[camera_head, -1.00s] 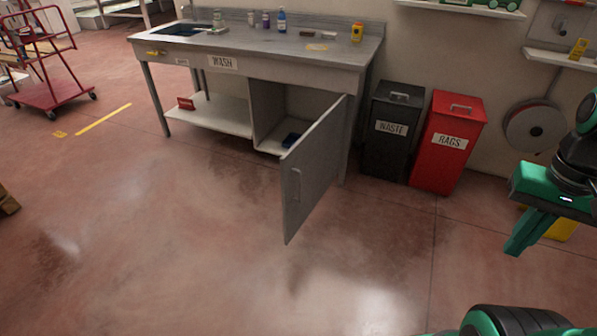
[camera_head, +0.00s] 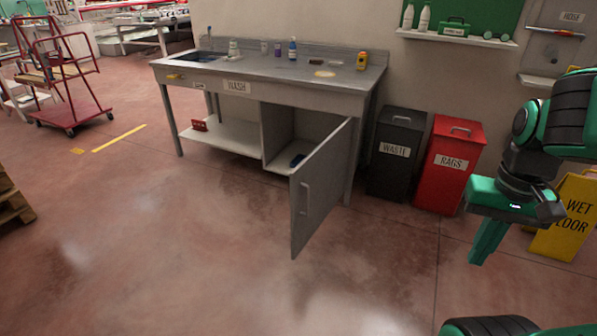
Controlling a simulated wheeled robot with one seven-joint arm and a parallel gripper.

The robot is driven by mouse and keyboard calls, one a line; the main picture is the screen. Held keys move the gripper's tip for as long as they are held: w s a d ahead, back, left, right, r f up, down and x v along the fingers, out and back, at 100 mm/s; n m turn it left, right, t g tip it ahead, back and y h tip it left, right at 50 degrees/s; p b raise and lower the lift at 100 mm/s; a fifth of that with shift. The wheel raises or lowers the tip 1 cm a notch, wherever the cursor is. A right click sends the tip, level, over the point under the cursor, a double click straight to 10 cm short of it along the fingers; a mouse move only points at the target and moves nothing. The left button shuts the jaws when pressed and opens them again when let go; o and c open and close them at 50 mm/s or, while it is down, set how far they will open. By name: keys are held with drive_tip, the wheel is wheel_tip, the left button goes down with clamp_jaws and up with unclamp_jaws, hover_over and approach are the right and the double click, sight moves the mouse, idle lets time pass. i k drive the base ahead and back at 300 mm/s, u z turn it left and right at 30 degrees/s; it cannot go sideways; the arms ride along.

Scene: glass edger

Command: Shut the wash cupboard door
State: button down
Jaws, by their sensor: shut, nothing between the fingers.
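The grey wash cupboard door (camera_head: 322,185) stands wide open. It swings out from the right side of the cupboard under the wash bench (camera_head: 310,92), and a vertical handle (camera_head: 304,198) is on its face. The cupboard inside (camera_head: 285,150) shows, with a small dark blue thing (camera_head: 297,160) on its floor. My gripper (camera_head: 482,250) is at the right, pointing down, shut and empty. It is well to the right of the door and apart from it.
A black waste bin (camera_head: 393,165) and a red rags bin (camera_head: 447,178) stand right of the bench. A yellow wet floor sign (camera_head: 570,215) is behind my arm. A red cart (camera_head: 65,95) is at the left. The floor before the door is clear.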

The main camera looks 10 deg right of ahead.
sight(317, 182)
drive_tip(key=i, duration=1)
